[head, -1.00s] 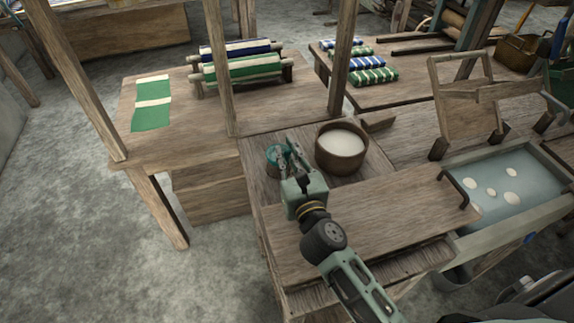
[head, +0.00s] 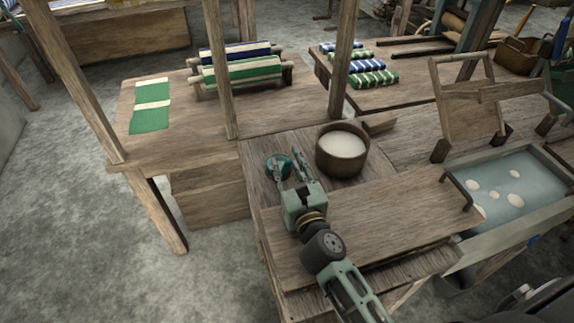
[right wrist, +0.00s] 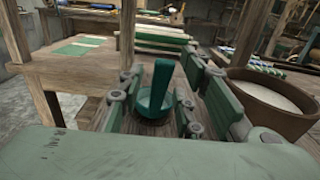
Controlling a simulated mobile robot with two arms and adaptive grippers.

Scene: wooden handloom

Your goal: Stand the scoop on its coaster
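The green scoop (right wrist: 156,98) stands upright in the right wrist view, its flat handle up and its rounded bowl below. In the head view the teal scoop (head: 275,168) is at the left of the wooden bench top, partly behind a finger. My right gripper (head: 287,166) is open, its fingers spread with the scoop between or just ahead of them. In the wrist view gaps show between the scoop and both fingers. My left gripper is not in view.
A round wooden tub of white material (head: 341,150) stands close to the right of the gripper. A wooden post (head: 219,70) rises behind the scoop. A raised wooden board (head: 370,225) lies in front, and a water vat (head: 510,190) is at the right.

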